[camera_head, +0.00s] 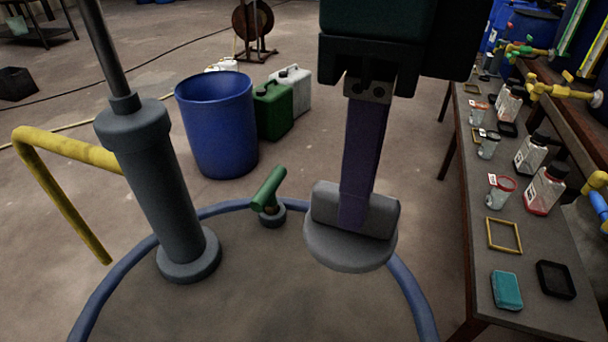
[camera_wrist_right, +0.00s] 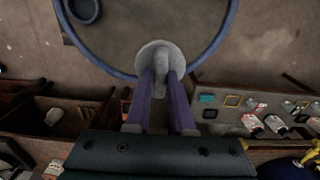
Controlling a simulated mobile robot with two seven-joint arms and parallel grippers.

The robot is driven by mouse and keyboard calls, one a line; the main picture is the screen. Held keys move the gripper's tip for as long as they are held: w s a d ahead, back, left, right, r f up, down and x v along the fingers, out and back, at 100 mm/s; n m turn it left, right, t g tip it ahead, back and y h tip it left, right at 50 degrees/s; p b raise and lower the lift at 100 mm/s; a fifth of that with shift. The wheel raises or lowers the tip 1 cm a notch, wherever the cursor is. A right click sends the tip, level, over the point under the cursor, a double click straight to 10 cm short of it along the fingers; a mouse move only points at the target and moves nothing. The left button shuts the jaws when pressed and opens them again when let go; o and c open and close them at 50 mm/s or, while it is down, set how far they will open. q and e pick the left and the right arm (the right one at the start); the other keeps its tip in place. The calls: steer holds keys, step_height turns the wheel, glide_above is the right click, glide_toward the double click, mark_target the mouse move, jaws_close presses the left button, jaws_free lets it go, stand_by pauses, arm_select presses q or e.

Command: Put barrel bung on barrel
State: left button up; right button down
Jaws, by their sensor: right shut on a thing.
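The barrel bung (camera_head: 345,252) is a grey round disc with a raised grip block on top. My right gripper (camera_head: 357,212) points down with purple fingers and is shut on that block. In the right wrist view the bung (camera_wrist_right: 158,52) sits between the fingertips (camera_wrist_right: 161,85). The bung overlaps the right part of the blue rim of a large barrel (camera_head: 418,305) in the foreground; I cannot tell its height above it. The rim also curves across the right wrist view (camera_wrist_right: 100,65). The surface inside is brown-grey; no hole shows. My left gripper is not in view.
A grey pump column (camera_head: 160,180) with a yellow pipe (camera_head: 65,150) and a small green-handled fitting (camera_head: 269,190) stand at the barrel. Behind are an open blue drum (camera_head: 216,125) and a green canister (camera_head: 273,110). A table with bottles (camera_head: 525,240) runs along the right.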

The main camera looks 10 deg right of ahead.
step_height(320, 180, down, 15)
steer(key=shift+f+b, duration=0.15)
steer(key=shift+b, duration=0.35)
steer(key=shift+f, duration=0.15)
steer(key=c, duration=0.8)
jaws_free()
